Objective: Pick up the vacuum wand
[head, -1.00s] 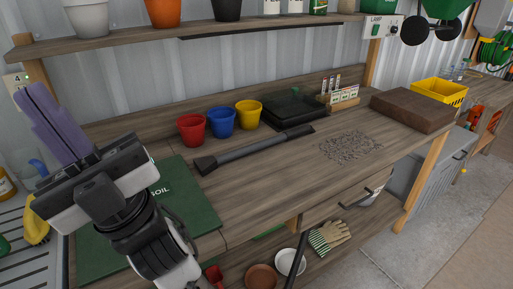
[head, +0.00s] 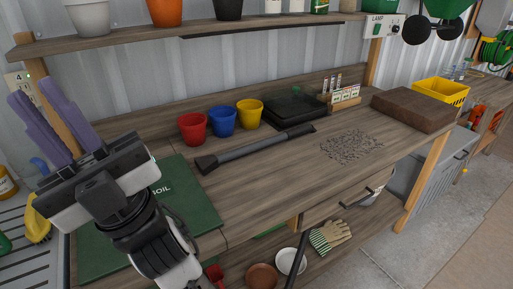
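The vacuum wand (head: 258,147) is a long dark grey tube with a wide black nozzle at its left end. It lies flat on the wooden workbench (head: 270,186), slanting up to the right, its far end near a dark tray. My gripper (head: 42,118) is at the left of the head view, raised above the bench's left end and well apart from the wand. Its two purple fingers point up and to the left, with a gap between them, and nothing shows between them.
Red (head: 193,128), blue (head: 221,121) and yellow (head: 249,113) pots stand behind the wand. A black tray (head: 291,108), a gravel patch (head: 351,146) and a brown block (head: 411,109) are to the right. A green mat (head: 190,195) covers the bench's left part. A shelf runs above.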

